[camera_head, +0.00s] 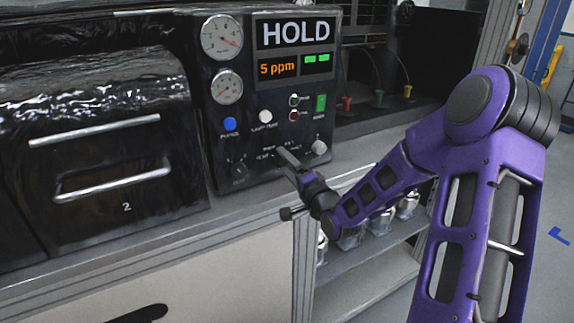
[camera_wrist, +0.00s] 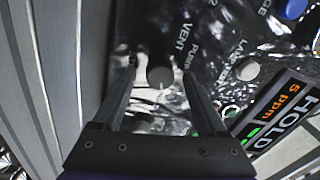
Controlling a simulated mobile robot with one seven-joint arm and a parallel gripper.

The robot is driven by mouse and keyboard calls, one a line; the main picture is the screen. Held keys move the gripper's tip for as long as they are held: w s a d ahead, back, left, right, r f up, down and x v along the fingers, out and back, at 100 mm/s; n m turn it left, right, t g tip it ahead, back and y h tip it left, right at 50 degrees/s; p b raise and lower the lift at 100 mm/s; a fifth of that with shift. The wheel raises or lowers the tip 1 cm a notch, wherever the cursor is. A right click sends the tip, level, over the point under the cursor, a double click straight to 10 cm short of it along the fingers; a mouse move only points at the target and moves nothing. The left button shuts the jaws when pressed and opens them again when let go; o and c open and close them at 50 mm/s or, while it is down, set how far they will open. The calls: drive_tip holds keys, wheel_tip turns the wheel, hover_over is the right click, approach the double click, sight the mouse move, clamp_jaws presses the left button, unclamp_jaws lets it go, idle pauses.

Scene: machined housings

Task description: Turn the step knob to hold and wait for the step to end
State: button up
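The black control panel (camera_head: 268,100) stands upright, and its display (camera_head: 293,33) reads HOLD, with 5 ppm and green bars below. My gripper (camera_head: 284,153) is at the lower part of the panel and covers some of its face and lettering. In the wrist view, a dark round knob (camera_wrist: 160,77) with a light mark on it lies between the two fingers of my gripper (camera_wrist: 159,74). The fingers are apart, with a gap visible on each side of the knob. The word VENT shows beside it. I cannot read a STEP label.
A dark knob (camera_head: 239,170) and a pale knob (camera_head: 319,147) flank my gripper. Two gauges (camera_head: 222,37) are upper left. A drawer-like door with bar handles (camera_head: 112,184) is left.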

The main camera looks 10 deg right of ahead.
drive_tip(key=shift+s, duration=0.1)
drive_tip(key=v, duration=1.2)
